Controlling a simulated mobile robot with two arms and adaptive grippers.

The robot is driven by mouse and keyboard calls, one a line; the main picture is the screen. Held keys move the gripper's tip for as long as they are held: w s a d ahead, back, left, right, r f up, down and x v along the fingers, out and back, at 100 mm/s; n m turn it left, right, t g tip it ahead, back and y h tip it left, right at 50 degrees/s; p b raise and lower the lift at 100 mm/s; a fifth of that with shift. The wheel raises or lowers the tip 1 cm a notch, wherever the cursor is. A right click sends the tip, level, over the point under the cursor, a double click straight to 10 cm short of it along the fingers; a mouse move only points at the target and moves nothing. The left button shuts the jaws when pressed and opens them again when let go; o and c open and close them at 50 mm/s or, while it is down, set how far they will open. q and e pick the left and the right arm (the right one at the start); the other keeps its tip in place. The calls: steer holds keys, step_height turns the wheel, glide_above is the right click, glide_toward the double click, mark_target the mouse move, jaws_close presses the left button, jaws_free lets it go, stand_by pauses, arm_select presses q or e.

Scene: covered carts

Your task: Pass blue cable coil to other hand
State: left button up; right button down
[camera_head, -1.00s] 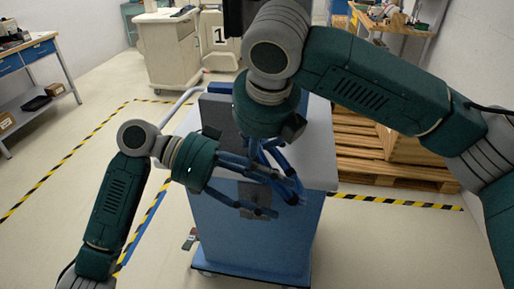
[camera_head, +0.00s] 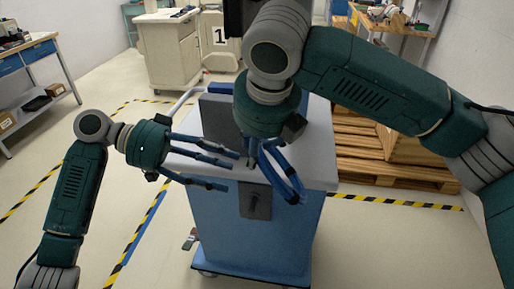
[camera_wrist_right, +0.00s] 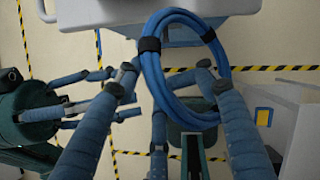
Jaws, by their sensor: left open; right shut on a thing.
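The blue cable coil (camera_head: 281,178) hangs from my right gripper (camera_head: 262,158) in front of the cart, in the head view. In the right wrist view the coil (camera_wrist_right: 154,78) is a ring with dark bands, between the fingers of my right gripper (camera_wrist_right: 167,78). The right gripper is shut on it; the exact contact is partly hidden. My left gripper (camera_head: 230,170) is open and empty, left of the coil and apart from it, its fingers pointing right. It also shows at the left of the right wrist view (camera_wrist_right: 125,98).
A blue cart (camera_head: 220,225) with a grey top (camera_head: 318,155) stands just below and behind the grippers. Wooden pallets (camera_head: 365,155) are at the right. A pale cart (camera_head: 168,52) stands at the back, a workbench (camera_head: 35,52) at the left. Open floor lies at the left.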

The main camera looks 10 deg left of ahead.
arm_select(q)
steer(key=w+a+f+n+t+y, duration=0.1)
steer(key=w+f+n+t, duration=0.15)
steer(key=f, duration=0.35)
steer(key=w+f+n+t+y, duration=0.1)
steer(key=w+f+n, duration=0.25)
steer(key=f, duration=0.35)
steer(key=s+a+f+n+y, duration=0.1)
steer(key=a+f+n+y, duration=0.15)
steer(key=f, duration=0.85)
steer(key=s+a+f+n+y, duration=0.1)
steer(key=a+f+y, duration=0.15)
steer(key=f, duration=0.95)
steer(key=s+a+f+n+y, duration=0.2)
steer(key=a+f, duration=0.1)
steer(key=f, duration=0.8)
steer(key=s+a+f+g+y, duration=0.2)
steer(key=s+a+f+y, duration=0.15)
steer(key=s+f, duration=1.55)
steer(key=s+d+f+m+y, duration=0.1)
steer(key=s+f, duration=0.3)
steer(key=s, duration=0.8)
steer(key=s+d+f+m+g, duration=0.1)
steer(key=s+d+f+m, duration=0.1)
steer(key=s, duration=1)
steer(key=shift+s+d+f+y, duration=0.15)
steer(key=shift+s+f+y, duration=0.2)
steer(key=shift+f, duration=0.55)
steer(key=shift+m+g, duration=0.25)
